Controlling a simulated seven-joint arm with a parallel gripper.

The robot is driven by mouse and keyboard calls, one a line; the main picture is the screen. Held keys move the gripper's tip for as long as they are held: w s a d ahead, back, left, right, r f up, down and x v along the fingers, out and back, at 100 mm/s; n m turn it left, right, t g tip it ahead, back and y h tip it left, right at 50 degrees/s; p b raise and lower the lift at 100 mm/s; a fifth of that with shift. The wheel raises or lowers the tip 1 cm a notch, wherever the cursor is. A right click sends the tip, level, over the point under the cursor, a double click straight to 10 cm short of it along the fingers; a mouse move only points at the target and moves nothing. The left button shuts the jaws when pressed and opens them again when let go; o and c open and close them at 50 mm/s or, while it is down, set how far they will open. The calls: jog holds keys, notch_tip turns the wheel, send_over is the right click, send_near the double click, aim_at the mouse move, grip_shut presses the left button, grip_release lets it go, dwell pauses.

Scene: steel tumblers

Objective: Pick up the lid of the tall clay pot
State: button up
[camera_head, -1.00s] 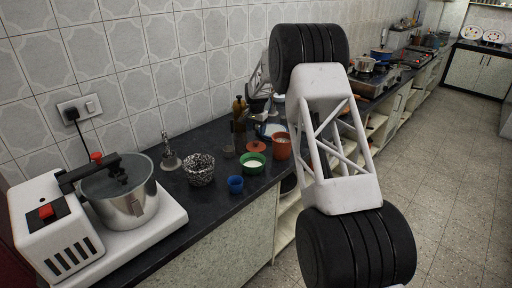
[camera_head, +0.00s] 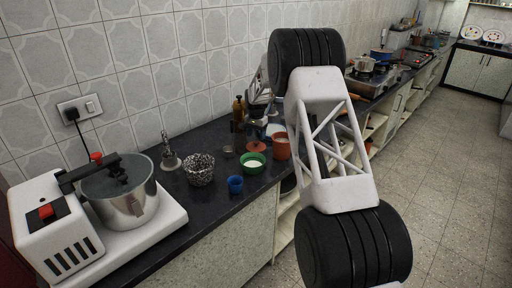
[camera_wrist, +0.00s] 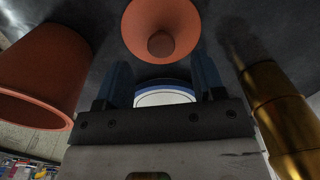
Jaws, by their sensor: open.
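The clay lid (camera_head: 256,147) is an orange-brown disc lying on the dark counter, left of the tall clay pot (camera_head: 281,148). In the wrist view the lid (camera_wrist: 160,25) shows its round knob, just beyond the fingertips and roughly centred between them. The clay pot (camera_wrist: 40,75) stands to the left there. My gripper (camera_wrist: 163,65) is open, with two blue fingers apart and nothing held. In the head view my gripper is small and partly hidden among the arm links, behind the lid and pot.
A brass-brown bottle (camera_wrist: 280,105) stands close right of my gripper. A green bowl (camera_head: 253,163), blue cup (camera_head: 235,184) and speckled basket (camera_head: 199,170) stand nearer the front. A small glass (camera_head: 228,151) is left of the lid.

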aim_at(256, 142)
jog(key=shift+a+f, duration=0.15)
jog(key=shift+f, duration=2.45)
jog(key=shift+c, duration=0.4)
jog(key=c, duration=0.9)
jog(key=shift+c, duration=0.2)
jog(key=shift+r, duration=0.2)
notch_tip(256, 142, up, 18)
jog(key=shift+f, duration=0.15)
jog(key=shift+s, duration=0.1)
